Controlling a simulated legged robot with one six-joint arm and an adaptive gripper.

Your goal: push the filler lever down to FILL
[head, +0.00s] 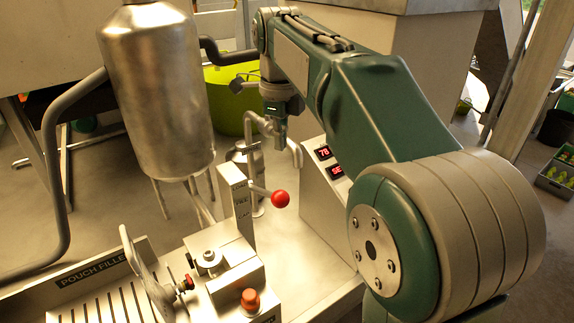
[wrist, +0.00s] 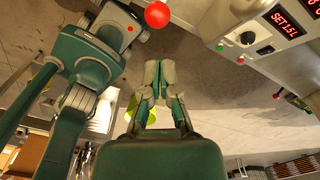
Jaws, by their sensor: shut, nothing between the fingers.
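The filler lever ends in a red ball knob (head: 280,198) on a thin rod that sticks out to the right from an upright metal post (head: 240,206) with small lettering on its face. The rod looks close to level, near the post's middle. My gripper (head: 281,138) is shut and empty, above the knob and apart from it, fingers pointing down. In the wrist view the shut fingers (wrist: 159,68) point towards the top of the picture, and the red knob (wrist: 157,14) lies beyond their tips with a gap. I cannot read the FILL mark.
The pouch filler bench (head: 95,277) with clamps and an orange-red button (head: 250,298) is at the front left. A steel tank (head: 155,85) stands above it. A curved pipe (head: 258,130) rises close behind my gripper. A control box with red displays (head: 323,152) stands right of the lever.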

